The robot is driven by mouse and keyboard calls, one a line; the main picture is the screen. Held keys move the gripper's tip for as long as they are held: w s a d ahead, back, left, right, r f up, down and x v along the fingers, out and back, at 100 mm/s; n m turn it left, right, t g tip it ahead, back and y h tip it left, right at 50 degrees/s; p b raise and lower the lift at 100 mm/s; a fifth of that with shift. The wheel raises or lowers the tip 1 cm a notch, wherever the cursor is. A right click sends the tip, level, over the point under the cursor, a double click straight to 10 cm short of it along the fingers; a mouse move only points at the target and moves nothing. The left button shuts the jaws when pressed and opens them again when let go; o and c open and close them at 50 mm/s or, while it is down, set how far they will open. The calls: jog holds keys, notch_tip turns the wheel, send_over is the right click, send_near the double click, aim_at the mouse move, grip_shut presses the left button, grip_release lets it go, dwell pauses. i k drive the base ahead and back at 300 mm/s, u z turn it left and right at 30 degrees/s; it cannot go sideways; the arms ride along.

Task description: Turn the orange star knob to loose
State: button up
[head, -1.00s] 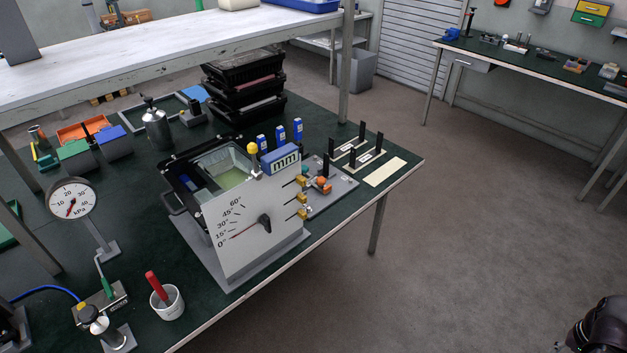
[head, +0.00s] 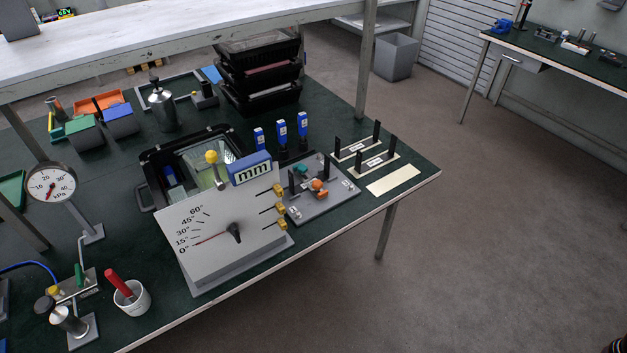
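The orange star knob (head: 318,185) is small and sits on a grey fixture plate (head: 326,208) near the right end of the green-topped bench. A teal part (head: 301,170) and small metal pieces are beside it on the plate. The knob is too small here to tell its turn position. Only a dark sliver, probably of my arm, shows at the bottom right corner. My gripper is not in view, and nothing of mine is near the knob.
Left of the plate stands a grey angle-scale panel (head: 222,261) with yellow-tipped pins toward the plate. Black forks on strips (head: 365,152) and a cream card (head: 394,180) are to the right. Open floor (head: 480,270) lies in front right.

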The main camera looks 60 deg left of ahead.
aim_at(317, 184)
jog(key=z, duration=0.05)
jog(key=i, duration=0.1)
jog(key=u, duration=4.05)
jog(key=i, duration=0.1)
jog(key=z, duration=2.15)
jog(key=i, duration=0.95)
jog(key=u, duration=0.1)
